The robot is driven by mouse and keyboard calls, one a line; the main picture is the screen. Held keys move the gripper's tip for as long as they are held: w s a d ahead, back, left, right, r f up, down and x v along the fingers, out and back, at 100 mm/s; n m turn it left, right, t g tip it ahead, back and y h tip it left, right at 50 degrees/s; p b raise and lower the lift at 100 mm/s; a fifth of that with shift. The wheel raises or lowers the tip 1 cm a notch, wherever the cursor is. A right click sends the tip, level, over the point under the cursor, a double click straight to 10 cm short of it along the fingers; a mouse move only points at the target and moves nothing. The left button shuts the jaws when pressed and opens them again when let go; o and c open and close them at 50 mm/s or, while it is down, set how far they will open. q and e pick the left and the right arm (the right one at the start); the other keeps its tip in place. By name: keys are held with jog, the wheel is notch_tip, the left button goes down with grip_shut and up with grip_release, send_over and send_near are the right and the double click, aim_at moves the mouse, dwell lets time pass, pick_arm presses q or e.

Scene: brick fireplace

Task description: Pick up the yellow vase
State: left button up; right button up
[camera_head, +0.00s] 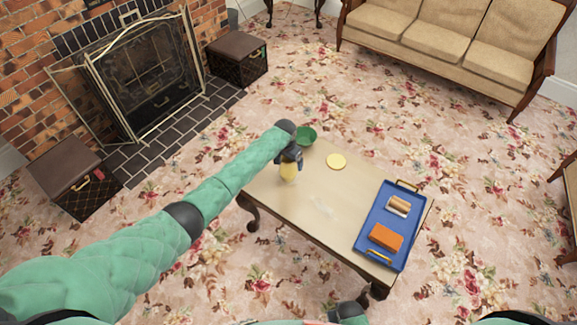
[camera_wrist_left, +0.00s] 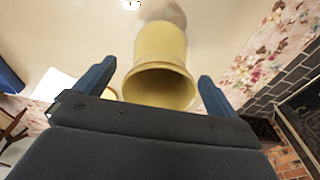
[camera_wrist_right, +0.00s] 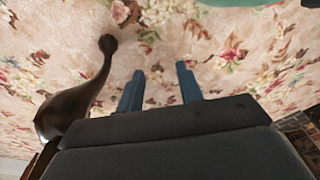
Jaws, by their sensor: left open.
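The yellow vase (camera_head: 288,172) stands on the table near its left end, partly hidden by my left gripper (camera_head: 288,155) above it. In the left wrist view, the vase (camera_wrist_left: 160,70) shows its open mouth towards the camera, between the two blue fingers of my left gripper (camera_wrist_left: 155,88). The fingers are spread, with a gap on each side of the vase. My right gripper (camera_wrist_right: 160,88) shows two blue fingers apart with nothing between them, over the floral carpet beside a dark curved table leg (camera_wrist_right: 85,95).
The table (camera_head: 300,205) also holds a green bowl (camera_head: 306,136), a yellow disc (camera_head: 336,161) and a blue tray (camera_head: 376,225) with an orange block (camera_head: 386,237) and a small brown-and-white item (camera_head: 399,206). A fireplace screen (camera_head: 150,75) and sofa (camera_head: 435,40) stand farther off.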

pick_arm(q)
jog(key=shift+f, duration=0.85)
jog(key=c, duration=1.3)
jog(key=shift+d+r, duration=0.1)
jog(key=shift+r, duration=0.05)
